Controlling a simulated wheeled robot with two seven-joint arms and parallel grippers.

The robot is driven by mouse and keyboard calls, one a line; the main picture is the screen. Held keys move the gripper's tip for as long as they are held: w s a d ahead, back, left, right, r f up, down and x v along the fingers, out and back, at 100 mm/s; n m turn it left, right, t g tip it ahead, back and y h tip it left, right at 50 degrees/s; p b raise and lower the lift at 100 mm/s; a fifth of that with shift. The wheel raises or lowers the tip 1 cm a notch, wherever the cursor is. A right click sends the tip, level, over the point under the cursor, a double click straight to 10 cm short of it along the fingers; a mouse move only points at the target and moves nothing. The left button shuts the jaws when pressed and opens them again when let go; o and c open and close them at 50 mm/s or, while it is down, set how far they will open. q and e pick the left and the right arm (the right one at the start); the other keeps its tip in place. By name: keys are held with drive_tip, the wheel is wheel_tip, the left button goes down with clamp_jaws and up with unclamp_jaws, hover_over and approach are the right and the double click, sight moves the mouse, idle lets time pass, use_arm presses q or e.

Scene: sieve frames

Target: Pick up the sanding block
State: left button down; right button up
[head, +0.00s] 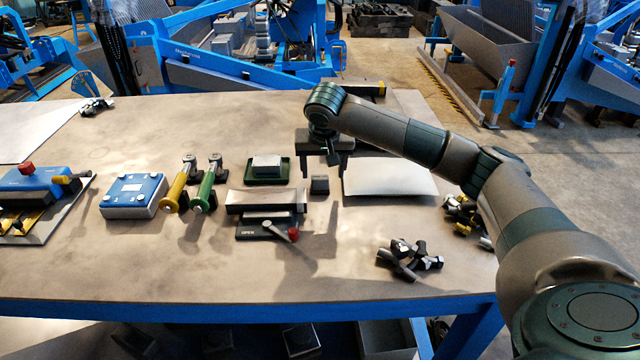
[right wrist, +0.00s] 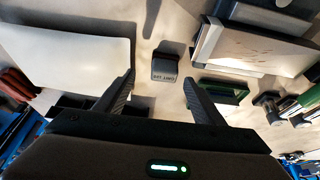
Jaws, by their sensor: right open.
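The sanding block (head: 320,186) is a small dark grey block standing on the table, just right of the long sieve-like box. In the right wrist view the sanding block (right wrist: 165,66) has a grey face with printed lettering and a dark reddish-brown edge. My right gripper (head: 325,165) is open and empty above the table, close to the block and apart from it. In the right wrist view my right gripper (right wrist: 159,84) has its fingers spread, and the block shows just beyond the gap between the tips. My left gripper is in neither view.
The long box (head: 266,208) stands close left of the block. A green tray (head: 267,180) with a pale block lies behind it. A white sheet (head: 390,178) lies to the right. Dark fittings (head: 410,258) lie at front right. The table in front of the block is clear.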

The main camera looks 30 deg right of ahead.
sight(320, 177)
drive_tip(key=shift+w+f+p, duration=0.15)
drive_tip(key=shift+f+p, duration=0.25)
drive_tip(key=shift+p, duration=0.05)
drive_tip(key=x, duration=0.1)
drive_tip(key=p+x, duration=0.2)
drive_tip(key=shift+w+a+f, duration=0.2)
drive_tip(key=shift+w+f, duration=0.05)
drive_tip(key=shift+f, duration=0.1)
drive_tip(key=shift+w+d+f, duration=0.1)
drive_tip(key=shift+f, duration=0.2)
drive_tip(key=c, duration=1.2)
